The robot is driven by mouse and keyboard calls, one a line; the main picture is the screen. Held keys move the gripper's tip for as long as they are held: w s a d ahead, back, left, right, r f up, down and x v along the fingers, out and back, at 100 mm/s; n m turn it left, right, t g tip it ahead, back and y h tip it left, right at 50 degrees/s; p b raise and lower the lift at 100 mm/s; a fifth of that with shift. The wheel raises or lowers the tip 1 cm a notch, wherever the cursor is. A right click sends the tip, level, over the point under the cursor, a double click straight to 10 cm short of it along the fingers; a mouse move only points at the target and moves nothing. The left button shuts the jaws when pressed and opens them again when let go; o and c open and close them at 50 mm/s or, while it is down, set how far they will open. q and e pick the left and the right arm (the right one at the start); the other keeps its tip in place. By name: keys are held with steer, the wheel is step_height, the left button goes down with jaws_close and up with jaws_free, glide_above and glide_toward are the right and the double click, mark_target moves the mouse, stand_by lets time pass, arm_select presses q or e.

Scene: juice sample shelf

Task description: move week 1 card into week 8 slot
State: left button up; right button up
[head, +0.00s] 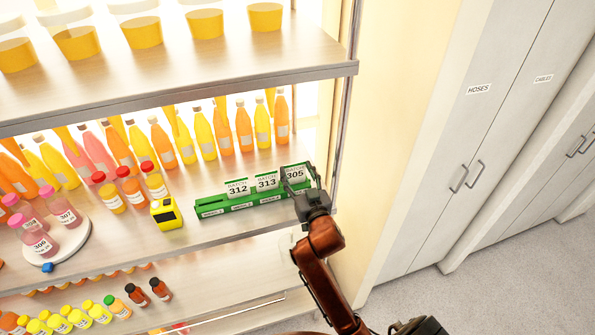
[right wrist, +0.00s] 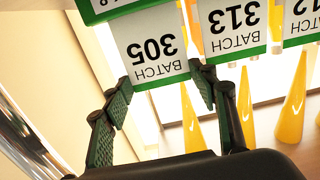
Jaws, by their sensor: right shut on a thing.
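A green card rack (head: 240,205) lies on the middle shelf, with small labels along its front that are too small to read in the head view. White cards marked BATCH 312 (head: 237,188) and BATCH 313 (head: 266,182) stand in it. The BATCH 305 card (head: 294,173) is at the rack's right end. My right gripper (head: 300,180) is shut on the 305 card. In the right wrist view its fingers (right wrist: 163,92) flank the 305 card (right wrist: 157,48), which appears upside down beside a green strip with a partial "8". I cannot tell if the card is fully seated.
A yellow device (head: 166,213) and small bottles stand left of the rack. A round white tray (head: 58,243) holds pink bottles. Tall juice bottles line the back. A metal post (head: 346,110) and the upper shelf edge are close to my right arm.

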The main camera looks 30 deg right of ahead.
steer(key=shift+f, duration=0.3)
steer(key=o, duration=1.2)
steer(key=shift+r, duration=0.1)
steer(key=shift+c, duration=0.2)
steer(key=shift+s, duration=0.1)
